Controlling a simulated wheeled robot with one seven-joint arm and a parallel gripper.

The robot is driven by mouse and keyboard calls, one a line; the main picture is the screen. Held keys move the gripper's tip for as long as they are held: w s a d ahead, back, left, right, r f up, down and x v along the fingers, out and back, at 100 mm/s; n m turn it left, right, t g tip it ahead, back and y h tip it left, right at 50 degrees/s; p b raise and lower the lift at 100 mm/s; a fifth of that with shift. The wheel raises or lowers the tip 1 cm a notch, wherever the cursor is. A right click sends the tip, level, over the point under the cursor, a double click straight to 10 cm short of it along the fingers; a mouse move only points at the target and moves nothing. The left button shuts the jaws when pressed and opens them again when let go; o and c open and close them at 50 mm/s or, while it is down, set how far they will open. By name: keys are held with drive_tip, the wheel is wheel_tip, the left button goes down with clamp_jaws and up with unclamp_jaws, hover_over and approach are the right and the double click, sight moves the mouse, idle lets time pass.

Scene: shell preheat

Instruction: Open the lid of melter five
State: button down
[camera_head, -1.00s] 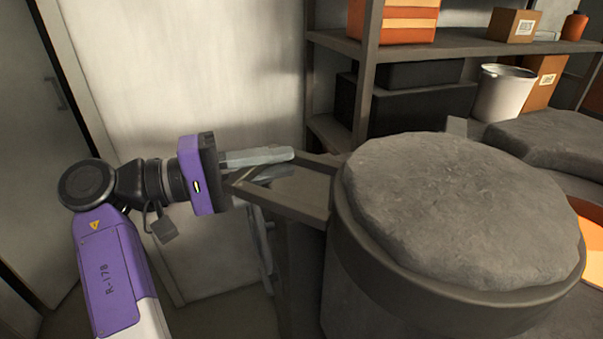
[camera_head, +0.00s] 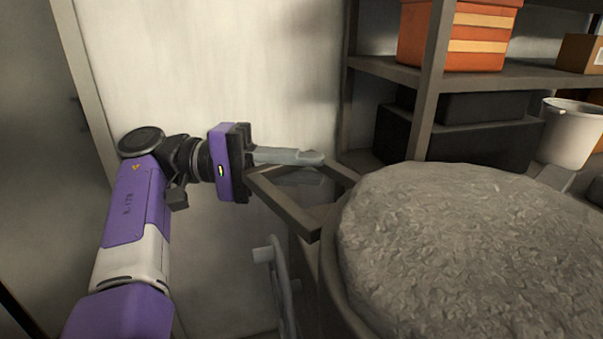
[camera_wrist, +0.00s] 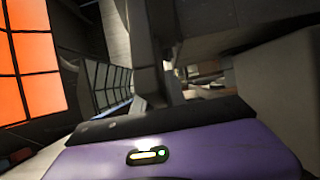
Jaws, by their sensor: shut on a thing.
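The large round melter (camera_head: 340,300) stands at the right in the head view, a rough grey slab (camera_head: 460,250) topping it inside a dark rim. No number is legible on it. A flat metal frame handle (camera_head: 290,208) sticks out from its left side. My gripper (camera_head: 318,163) comes from the left and is shut on this handle, one finger above and one below. The lower finger is partly hidden. I cannot tell whether the lid is raised. The wrist view shows my purple gripper body and a dark upright bar (camera_wrist: 150,55), too close to identify.
A shelf rack (camera_head: 435,85) behind the melter holds an orange crate (camera_head: 465,35), black boxes (camera_head: 490,120) and a white bucket (camera_head: 570,130). A pale wall (camera_head: 210,60) stands behind my arm. A curved metal rail (camera_head: 280,285) is below the handle.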

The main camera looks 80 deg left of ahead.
drive_tip(key=shift+w+a, duration=0.15)
drive_tip(key=shift+a, duration=0.15)
drive_tip(key=c, duration=1.4)
unclamp_jaws()
drive_tip(key=shift+o, duration=0.2)
drive_tip(key=shift+r, duration=0.1)
